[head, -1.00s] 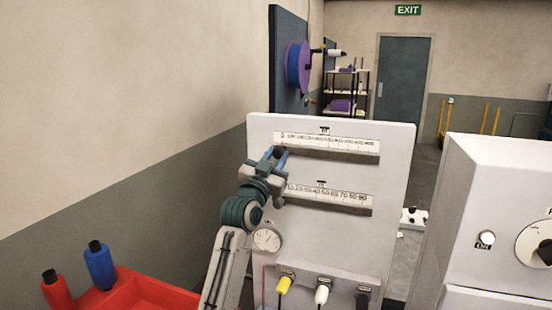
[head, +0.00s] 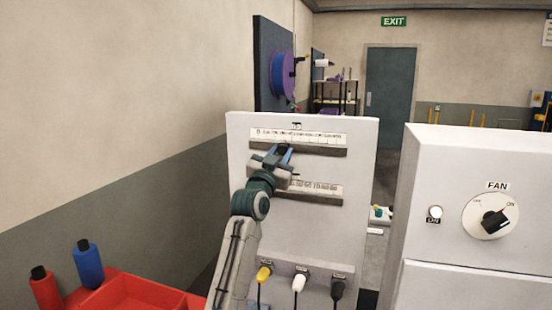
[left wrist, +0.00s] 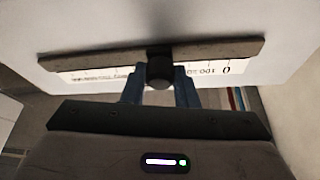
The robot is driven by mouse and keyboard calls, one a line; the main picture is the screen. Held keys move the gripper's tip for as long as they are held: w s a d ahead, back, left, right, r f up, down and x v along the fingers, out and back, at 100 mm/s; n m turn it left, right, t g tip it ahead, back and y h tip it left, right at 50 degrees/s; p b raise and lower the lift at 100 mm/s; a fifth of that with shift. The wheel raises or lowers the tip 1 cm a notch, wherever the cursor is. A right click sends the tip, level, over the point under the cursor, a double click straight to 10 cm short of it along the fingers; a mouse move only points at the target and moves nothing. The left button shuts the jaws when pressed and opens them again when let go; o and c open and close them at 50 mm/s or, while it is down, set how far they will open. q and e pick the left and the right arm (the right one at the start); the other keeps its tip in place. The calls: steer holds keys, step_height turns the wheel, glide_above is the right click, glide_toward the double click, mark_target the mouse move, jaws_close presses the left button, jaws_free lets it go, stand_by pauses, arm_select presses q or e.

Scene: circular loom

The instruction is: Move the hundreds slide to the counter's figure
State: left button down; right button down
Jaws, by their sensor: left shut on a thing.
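The hundreds slide is a dark knob (head: 283,148) on the upper rail (head: 318,150) of the white panel, under a printed scale (head: 315,137) running up from 0 at its left. My left gripper (head: 284,157) is shut on the knob, a short way right of the 0 end. In the left wrist view the round dark knob (left wrist: 159,72) sits between my blue fingers (left wrist: 159,92), and the scale appears upside down. The exact figure at the knob is too small to read. No counter figure is readable.
A lower tens rail (head: 318,198) is partly hidden by my gripper. Yellow, white and black plugs (head: 299,283) sit at the panel's foot. A white cabinet with a FAN dial (head: 490,216) stands right. A red tray (head: 135,292) with spools is at lower left.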

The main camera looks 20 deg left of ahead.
arm_select(q)
steer(key=shift+a, duration=0.55)
steer(key=c, duration=1.3)
jaws_free()
steer(key=shift+o, duration=0.8)
steer(key=shift+d, duration=0.1)
steer(key=b+v, duration=0.5)
steer(key=v, duration=0.5)
steer(key=shift+s+f, duration=0.2)
steer(key=shift+s, duration=0.15)
arm_select(e)
steer(key=shift+w+a+f, duration=0.2)
steer(key=shift+a+f, duration=0.25)
steer(key=shift+f, duration=0.35)
steer(key=shift+w+a+f, duration=0.25)
steer(key=shift+a+f, duration=0.25)
steer(key=shift+f, duration=0.35)
steer(key=shift+w+a+f, duration=0.2)
steer(key=shift+a+f, duration=0.25)
steer(key=shift+f, duration=0.35)
